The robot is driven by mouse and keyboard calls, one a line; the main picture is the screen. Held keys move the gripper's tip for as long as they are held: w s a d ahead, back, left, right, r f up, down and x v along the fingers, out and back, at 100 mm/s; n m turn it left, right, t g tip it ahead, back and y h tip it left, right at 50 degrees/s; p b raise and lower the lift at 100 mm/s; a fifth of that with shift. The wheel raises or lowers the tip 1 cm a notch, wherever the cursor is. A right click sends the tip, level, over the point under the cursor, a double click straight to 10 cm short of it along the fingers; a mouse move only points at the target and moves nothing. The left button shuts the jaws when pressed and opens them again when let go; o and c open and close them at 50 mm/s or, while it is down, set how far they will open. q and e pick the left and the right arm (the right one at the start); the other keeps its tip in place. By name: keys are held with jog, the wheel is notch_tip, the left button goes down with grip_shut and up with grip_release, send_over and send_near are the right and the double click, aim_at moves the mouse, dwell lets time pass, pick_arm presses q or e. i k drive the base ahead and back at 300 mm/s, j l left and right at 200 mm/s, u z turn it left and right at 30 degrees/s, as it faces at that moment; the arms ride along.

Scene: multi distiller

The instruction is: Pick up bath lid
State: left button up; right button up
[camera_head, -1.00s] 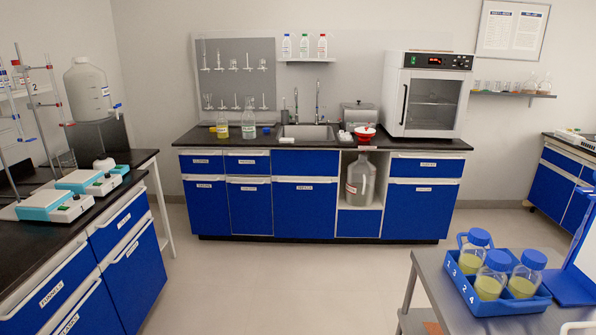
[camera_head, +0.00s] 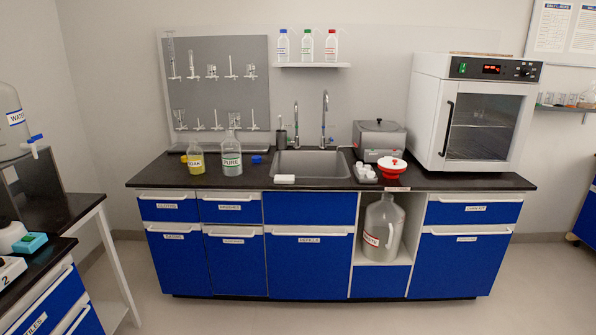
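A grey metal box that looks like the bath (camera_head: 379,143) stands on the black counter, right of the sink and left of the white oven. Its lid (camera_head: 380,126) lies on top of it, with a small dark knob or handle near the middle. The lid appears closed. Neither of my grippers shows in the head view.
The counter (camera_head: 150,177) stands ahead, with clear floor (camera_head: 240,315) before it. Near the bath are a red-and-white bowl (camera_head: 391,167), small white cups (camera_head: 365,172), the sink (camera_head: 311,165) with tall taps, and the oven (camera_head: 472,110). A bench (camera_head: 60,215) stands at left.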

aim_at(378, 125)
jog(key=i, duration=2)
